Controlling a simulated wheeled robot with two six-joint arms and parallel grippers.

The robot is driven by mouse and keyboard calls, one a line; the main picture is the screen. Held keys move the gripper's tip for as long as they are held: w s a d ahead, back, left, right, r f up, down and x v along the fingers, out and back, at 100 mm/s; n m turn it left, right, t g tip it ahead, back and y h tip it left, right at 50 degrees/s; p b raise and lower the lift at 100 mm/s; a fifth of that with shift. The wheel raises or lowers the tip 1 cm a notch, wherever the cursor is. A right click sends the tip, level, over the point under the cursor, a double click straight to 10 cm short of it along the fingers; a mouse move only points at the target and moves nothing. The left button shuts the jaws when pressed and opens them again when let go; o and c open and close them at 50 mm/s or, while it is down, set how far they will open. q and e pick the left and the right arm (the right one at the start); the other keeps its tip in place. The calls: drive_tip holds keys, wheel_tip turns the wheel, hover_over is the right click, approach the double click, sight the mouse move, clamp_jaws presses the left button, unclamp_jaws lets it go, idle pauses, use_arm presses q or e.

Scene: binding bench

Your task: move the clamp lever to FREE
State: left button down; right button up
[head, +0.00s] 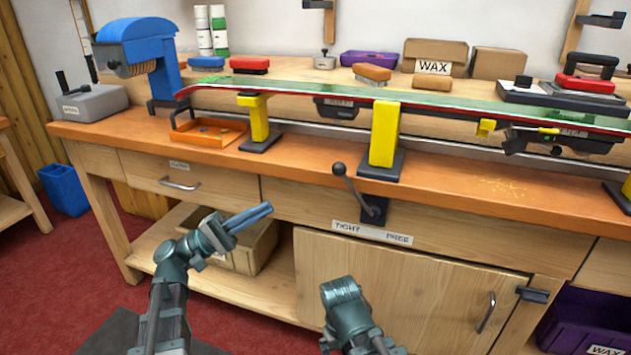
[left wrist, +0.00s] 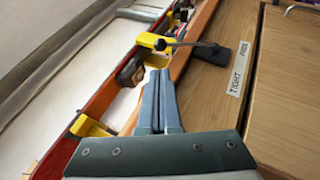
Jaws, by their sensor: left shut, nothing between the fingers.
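The clamp lever (head: 354,191) has a dark rod with a round knob and a dark mount on the bench's front edge. It leans up and to the left, toward the TIGHT end of the white TIGHT/FREE label (head: 372,233) below it. In the left wrist view the lever (left wrist: 187,44) lies beyond my fingertips, with the label (left wrist: 238,75) to its right. My left gripper (head: 268,208) is shut and empty, left of and below the lever, apart from it. My right arm shows at the bottom middle; its fingers are not visible.
A ski (head: 300,88) lies along yellow-topped vises (head: 385,135) above the bench edge. An orange tray (head: 208,133) and a grey box (head: 90,103) stand at left. The cabinet door (head: 400,290) is below the lever. The space before the lever looks clear.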

use_arm(q)
drive_tip(key=shift+p+x, duration=3.1)
drive_tip(key=shift+x, duration=3.95)
